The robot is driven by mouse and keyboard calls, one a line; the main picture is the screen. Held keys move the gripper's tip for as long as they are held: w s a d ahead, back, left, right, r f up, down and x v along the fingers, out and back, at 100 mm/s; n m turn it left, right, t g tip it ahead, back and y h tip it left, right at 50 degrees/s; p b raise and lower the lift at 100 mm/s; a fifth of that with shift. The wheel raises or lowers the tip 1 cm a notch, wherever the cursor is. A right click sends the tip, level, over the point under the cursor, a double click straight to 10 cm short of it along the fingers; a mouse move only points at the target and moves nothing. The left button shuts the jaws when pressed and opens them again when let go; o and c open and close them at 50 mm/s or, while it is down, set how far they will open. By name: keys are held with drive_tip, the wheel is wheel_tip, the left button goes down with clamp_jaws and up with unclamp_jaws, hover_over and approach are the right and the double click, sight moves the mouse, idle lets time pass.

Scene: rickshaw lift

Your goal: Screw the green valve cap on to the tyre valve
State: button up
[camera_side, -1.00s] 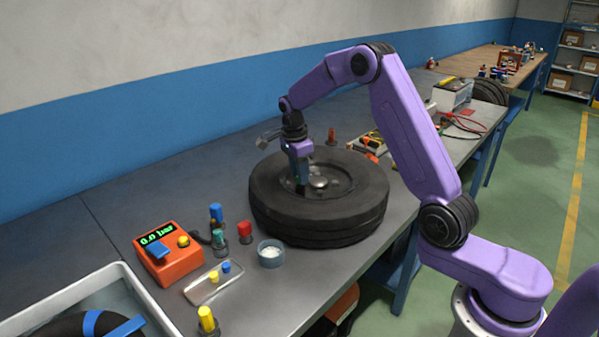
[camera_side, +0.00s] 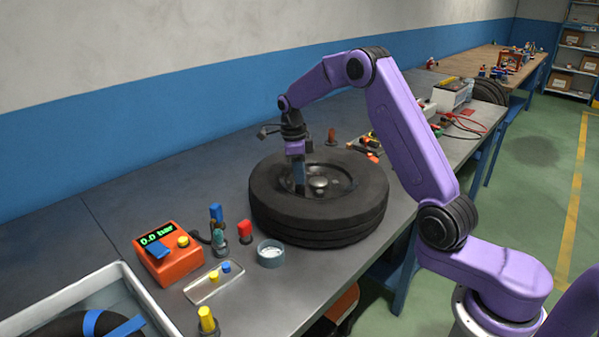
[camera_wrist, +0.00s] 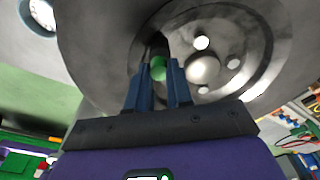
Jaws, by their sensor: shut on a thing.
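The tyre (camera_side: 330,215) lies flat on the grey bench, its metal wheel disc and round hub (camera_side: 318,184) facing up. My gripper (camera_side: 299,188) points down inside the tyre's rim, to the left of the hub. In the wrist view my gripper (camera_wrist: 160,75) has its two blue fingers shut on the green valve cap (camera_wrist: 158,68). A dark stem, which looks like the tyre valve (camera_wrist: 158,45), shows just beyond the cap. I cannot tell whether the cap touches it or sits on its thread. The cap is hidden in the side view.
An orange gauge box (camera_side: 170,254) reading 0.0 bar stands at the left. Near it are blue, teal and red capped pieces, a small tray (camera_side: 214,283) and a round dish (camera_side: 270,253). Tools lie behind the tyre. A grey bin (camera_side: 125,272) is at front left.

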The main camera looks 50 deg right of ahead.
drive_tip(key=m, duration=0.6)
drive_tip(key=shift+y, duration=0.4)
drive_tip(key=o, duration=0.6)
drive_tip(key=shift+c, duration=0.2)
drive_tip(key=n, duration=0.6)
drive_tip(key=shift+h, duration=0.4)
drive_tip(key=n, duration=0.6)
drive_tip(key=shift+n+t, duration=0.3)
